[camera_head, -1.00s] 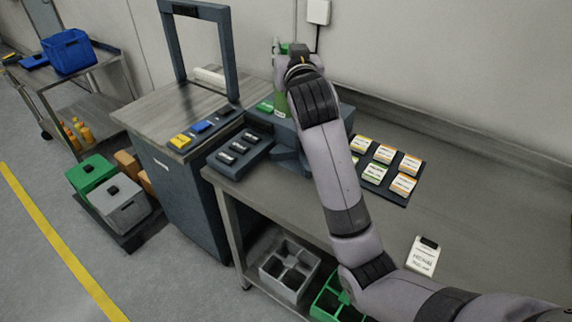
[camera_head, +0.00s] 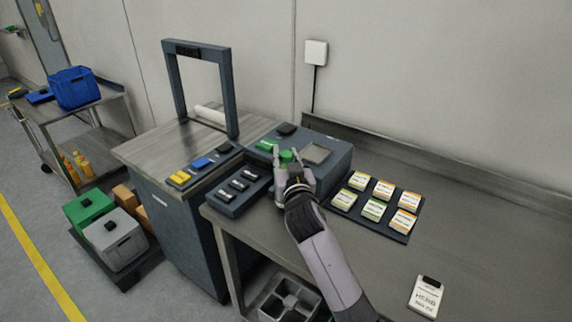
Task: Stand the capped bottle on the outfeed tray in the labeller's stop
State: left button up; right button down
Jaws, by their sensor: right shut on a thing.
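The green-capped bottle (camera_head: 286,156) is between the fingers of my right gripper (camera_head: 294,170). The gripper is shut on it. The cap shows above the fingers; the gripper and wrist hide most of the body. The bottle is in front of a dark grey machine (camera_head: 335,166) with a small screen, which appears to be the labeller. I cannot tell whether the bottle's base touches anything, and the stop is not clearly visible. I cannot make out the outfeed tray for certain. My left gripper is not in view.
A dark holder (camera_head: 232,203) with several small pieces is left of the gripper. A dark board (camera_head: 341,208) of label cards lies to the right. A white labelled card (camera_head: 426,296) lies on the bench (camera_head: 480,245), which is mostly clear there. A tall frame (camera_head: 172,85) stands behind left.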

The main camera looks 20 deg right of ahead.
jog(key=shift+f, duration=1.15)
jog(key=c, duration=1.3)
grip_release()
jog(key=shift+s+a, duration=0.1)
jog(key=shift+s, duration=0.25)
jog(key=s+a+b, duration=0.1)
jog(key=s, duration=1)
jog(key=shift+a+b, duration=0.15)
jog(key=shift+b, duration=0.15)
